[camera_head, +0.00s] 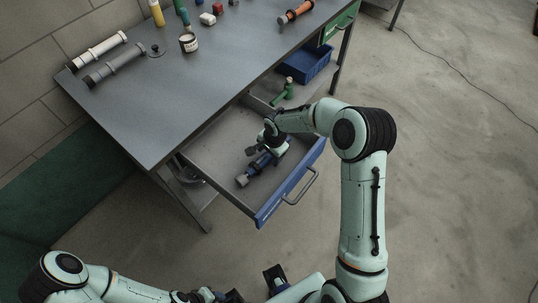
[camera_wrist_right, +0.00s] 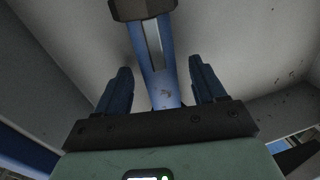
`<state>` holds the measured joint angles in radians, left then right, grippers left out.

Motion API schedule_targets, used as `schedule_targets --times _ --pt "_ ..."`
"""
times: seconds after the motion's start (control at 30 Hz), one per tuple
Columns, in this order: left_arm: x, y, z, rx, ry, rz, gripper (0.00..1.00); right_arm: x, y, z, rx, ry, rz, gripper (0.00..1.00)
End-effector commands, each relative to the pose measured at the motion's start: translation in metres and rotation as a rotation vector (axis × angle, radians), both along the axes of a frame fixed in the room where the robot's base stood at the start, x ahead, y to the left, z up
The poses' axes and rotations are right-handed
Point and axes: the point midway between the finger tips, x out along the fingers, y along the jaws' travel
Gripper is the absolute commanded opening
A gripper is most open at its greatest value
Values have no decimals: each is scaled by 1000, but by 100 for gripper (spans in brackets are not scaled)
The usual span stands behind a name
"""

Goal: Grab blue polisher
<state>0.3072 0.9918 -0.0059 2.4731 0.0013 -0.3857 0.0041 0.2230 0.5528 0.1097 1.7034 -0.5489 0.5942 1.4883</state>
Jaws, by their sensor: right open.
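The blue polisher (camera_head: 259,164) lies in the open drawer under the workbench, with a grey block-like end towards the lower left. My right gripper (camera_head: 264,150) is down in the drawer over it and partly covers it. In the right wrist view, the polisher's blue handle (camera_wrist_right: 155,62) runs between the two spread fingers of my right gripper (camera_wrist_right: 160,66), and its dark head is at the top. Gaps show on both sides of the handle, so the fingers are open around it. My left gripper (camera_head: 222,296) is at the bottom edge, partly cut off.
The drawer (camera_head: 215,150) is pulled out, with a blue front and a grey handle. A green tool (camera_head: 283,93) and a blue bin (camera_head: 306,62) are beyond it. The grey workbench top (camera_head: 180,110) overhangs the drawer; grey cylinders, a jar and small blocks stand on it.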

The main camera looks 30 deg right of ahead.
Motion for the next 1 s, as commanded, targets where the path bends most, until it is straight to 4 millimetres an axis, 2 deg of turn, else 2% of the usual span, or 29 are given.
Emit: schedule_targets --times 0.07,0.1,0.27,0.3,0.63,0.77,0.87,1.0 --pt "0 0 0 0 0 0 43 0 0 0 0 0 0 70" --pt "0 0 0 0 0 0 43 0 0 0 0 0 0 66" --pt "0 0 0 0 0 0 43 0 0 0 0 0 0 14" --pt "0 0 0 0 0 0 43 0 0 0 0 0 0 1" --pt "0 0 0 0 0 0 43 1 0 3 0 -3 1 0" --pt "0 0 0 0 0 0 43 1 0 10 -1 -3 1 0" --pt "0 0 1 0 0 0 43 2 0 21 -1 -7 2 0" --pt "1 0 2 0 -1 0 43 2 0 48 -2 -8 -1 0"
